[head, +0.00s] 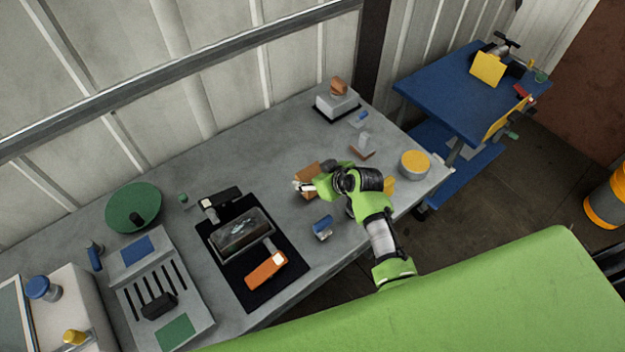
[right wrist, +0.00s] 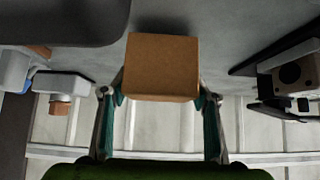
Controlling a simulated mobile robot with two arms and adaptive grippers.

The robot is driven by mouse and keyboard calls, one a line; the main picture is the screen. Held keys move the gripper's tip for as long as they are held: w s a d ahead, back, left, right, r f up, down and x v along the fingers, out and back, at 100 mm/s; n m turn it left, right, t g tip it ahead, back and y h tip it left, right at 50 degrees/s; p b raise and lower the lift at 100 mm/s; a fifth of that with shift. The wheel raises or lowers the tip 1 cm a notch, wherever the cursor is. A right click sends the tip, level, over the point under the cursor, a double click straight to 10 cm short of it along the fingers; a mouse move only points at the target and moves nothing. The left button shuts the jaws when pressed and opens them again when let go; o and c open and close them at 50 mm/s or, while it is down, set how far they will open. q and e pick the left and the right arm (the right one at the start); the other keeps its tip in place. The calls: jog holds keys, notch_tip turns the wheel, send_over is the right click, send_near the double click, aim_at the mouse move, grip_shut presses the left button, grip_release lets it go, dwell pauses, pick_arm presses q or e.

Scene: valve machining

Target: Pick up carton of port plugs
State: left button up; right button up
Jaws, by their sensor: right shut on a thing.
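The carton (head: 309,178) is a small brown box at the middle of the grey bench in the head view. In the right wrist view the brown carton (right wrist: 162,67) sits between the two fingers. My right gripper (head: 304,187) is shut on it, with a finger on each side; it also shows in the right wrist view (right wrist: 160,98). Part of the carton is hidden behind the gripper in the head view. I cannot tell whether it touches the bench. My left gripper is not in view.
A black mat (head: 290,277) with a clear-topped box (head: 243,232) and an orange tool (head: 266,270) lies left of the gripper. A blue-grey item (head: 323,228) is close below. A scale (head: 337,103) stands at the back right, and a yellow-topped round tub (head: 414,164) is to the right.

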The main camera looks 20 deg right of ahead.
jog(key=shift+s+a+r+b, duration=0.1)
jog(key=shift+s+r+b, duration=0.55)
jog(key=shift+s+r, duration=1.5)
jog(key=shift+s+d+r+b, duration=0.1)
jog(key=shift+s+r+b, duration=0.55)
jog(key=shift+s+r, duration=1.5)
jog(key=shift+s+a+r+b, duration=0.1)
jog(key=shift+s+r+b, duration=0.55)
jog(key=shift+s+r, duration=1.5)
jog(key=shift+s+f, duration=0.5)
